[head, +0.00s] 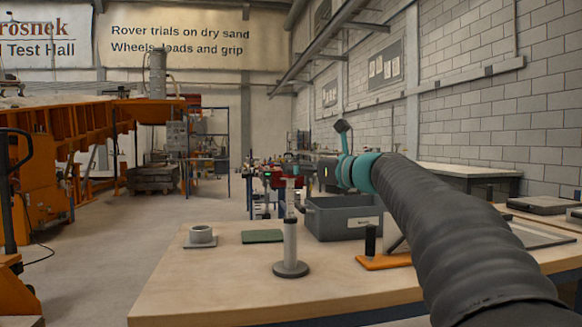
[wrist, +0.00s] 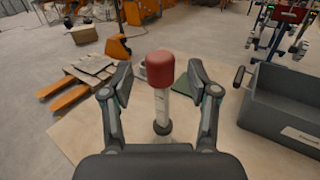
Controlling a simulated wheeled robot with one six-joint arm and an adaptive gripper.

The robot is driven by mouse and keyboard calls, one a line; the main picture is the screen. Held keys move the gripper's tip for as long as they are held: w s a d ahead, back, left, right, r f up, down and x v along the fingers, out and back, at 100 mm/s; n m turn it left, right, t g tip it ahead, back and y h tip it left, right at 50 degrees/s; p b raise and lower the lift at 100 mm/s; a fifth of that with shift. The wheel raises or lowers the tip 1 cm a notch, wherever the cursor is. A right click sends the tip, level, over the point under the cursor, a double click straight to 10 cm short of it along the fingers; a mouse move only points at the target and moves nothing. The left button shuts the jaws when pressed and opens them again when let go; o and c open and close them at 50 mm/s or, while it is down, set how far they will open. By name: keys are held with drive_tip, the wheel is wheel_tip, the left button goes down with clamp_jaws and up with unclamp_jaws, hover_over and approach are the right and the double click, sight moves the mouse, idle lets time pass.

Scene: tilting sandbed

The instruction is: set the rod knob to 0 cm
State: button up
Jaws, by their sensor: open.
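A pale upright rod (head: 290,240) stands on a round dark grey base (head: 290,269) near the front of the wooden table, with a dark collar partway up. In the wrist view a red knob (wrist: 160,69) tops the pale rod (wrist: 161,106), with a dark ring below. My gripper (head: 334,150) is open, to the right of and higher than the rod in the head view. In the wrist view my gripper (wrist: 161,83) shows a finger on each side of the knob, with gaps. The scale reading is too small to tell.
A grey bin (head: 343,222) stands right of the rod, with an orange stand (head: 384,262) in front of it. The table's front left is clear.

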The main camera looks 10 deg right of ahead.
drive_tip(key=shift+x, duration=1.8)
clamp_jaws()
drive_tip(key=shift+f, duration=0.15)
